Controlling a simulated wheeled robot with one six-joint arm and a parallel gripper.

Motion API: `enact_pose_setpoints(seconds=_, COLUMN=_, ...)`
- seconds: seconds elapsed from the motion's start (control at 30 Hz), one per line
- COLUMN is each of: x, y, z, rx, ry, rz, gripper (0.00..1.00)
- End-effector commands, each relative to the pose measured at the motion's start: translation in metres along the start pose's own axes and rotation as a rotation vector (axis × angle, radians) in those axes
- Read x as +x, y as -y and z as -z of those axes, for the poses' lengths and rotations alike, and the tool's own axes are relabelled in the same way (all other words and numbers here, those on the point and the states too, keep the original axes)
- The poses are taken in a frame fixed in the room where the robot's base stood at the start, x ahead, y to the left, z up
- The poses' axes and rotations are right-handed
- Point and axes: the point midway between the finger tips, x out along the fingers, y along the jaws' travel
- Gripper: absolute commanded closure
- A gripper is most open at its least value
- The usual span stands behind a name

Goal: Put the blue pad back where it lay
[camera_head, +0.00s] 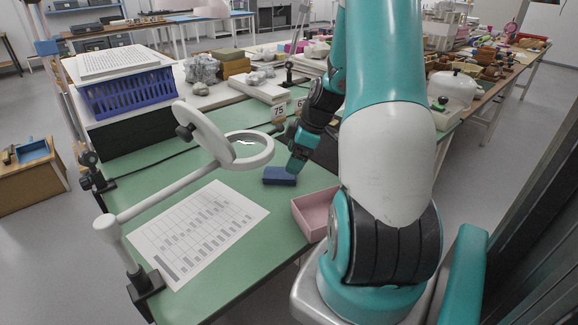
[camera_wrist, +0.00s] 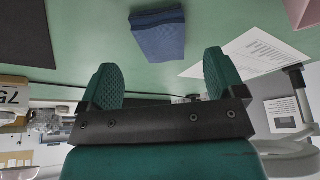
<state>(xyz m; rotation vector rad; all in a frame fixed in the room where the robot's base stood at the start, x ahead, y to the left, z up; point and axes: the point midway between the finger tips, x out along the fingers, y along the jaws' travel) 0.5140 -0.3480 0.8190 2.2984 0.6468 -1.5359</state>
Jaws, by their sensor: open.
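The blue pad (camera_head: 279,176) lies on the green table top, between the magnifier lamp and the pink tray. My gripper (camera_head: 296,163) is just above and beside the pad in the head view. In the wrist view my gripper (camera_wrist: 160,75) has its two green fingers wide apart with nothing between them. My arm hides part of the table behind it.
A pink tray (camera_head: 315,214) stands right of the pad. A printed sheet (camera_head: 198,232) lies at the front left, under the magnifier lamp (camera_head: 247,149). Number cards (camera_head: 279,111) and a blue basket (camera_head: 128,94) stand farther back. Green table is bare around the pad.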

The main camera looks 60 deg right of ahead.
Motion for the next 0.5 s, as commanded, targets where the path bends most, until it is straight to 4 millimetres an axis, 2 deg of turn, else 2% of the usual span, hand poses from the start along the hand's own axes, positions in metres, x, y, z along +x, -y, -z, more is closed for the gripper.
enact_pose_setpoints(seconds=0.03, x=-0.015, y=-0.001, z=0.001, rx=0.000, ry=0.000, rz=-0.005, gripper=0.11)
enact_pose_setpoints(seconds=0.2, x=-0.048, y=0.000, z=0.000, rx=0.000, ry=0.000, rz=-0.003, gripper=0.11)
enact_pose_setpoints(seconds=0.33, x=-0.063, y=0.000, z=0.000, rx=0.000, ry=-0.001, rz=-0.002, gripper=0.11)
enact_pose_setpoints(seconds=0.5, x=-0.070, y=0.000, z=0.000, rx=0.000, ry=-0.001, rz=0.001, gripper=0.11)
